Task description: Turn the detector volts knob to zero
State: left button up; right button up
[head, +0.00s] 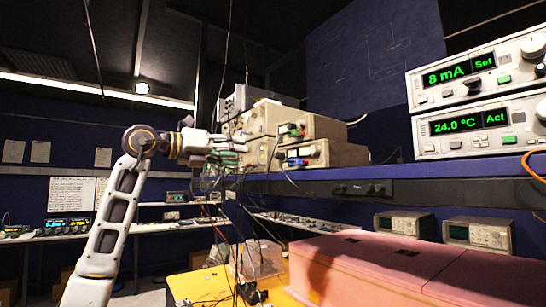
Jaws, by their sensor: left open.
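My left gripper (232,146) is at the end of the white arm that comes in from the left. It is raised to shelf height, with its fingers pointing right towards the stacked beige instruments (262,121), and it looks empty. Its fingers overlap the left end of the stack in the picture; I cannot tell whether they touch. The front instrument (305,156) has small coloured controls, too small to read. I cannot make out which control is the detector volts knob. My right gripper is not in view.
A blue shelf (420,173) runs to the right, with two green-display controllers (478,125) at its right end. Below are a pink foam box (385,268), a yellow surface (200,287) and a clear plastic box (259,258). Loose cables (238,225) hang below the gripper.

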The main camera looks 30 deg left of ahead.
pick_arm(q)
jog(key=p, duration=0.1)
send_near(278, 155)
jog(key=p+x, duration=0.2)
jog(key=x, duration=0.5)
jog(key=shift+a, duration=0.1)
jog(key=shift+w+d, duration=0.25)
jog(key=shift+w, duration=0.25)
jog(key=shift+w+f, duration=0.1)
jog(key=shift+w, duration=0.05)
grip_shut()
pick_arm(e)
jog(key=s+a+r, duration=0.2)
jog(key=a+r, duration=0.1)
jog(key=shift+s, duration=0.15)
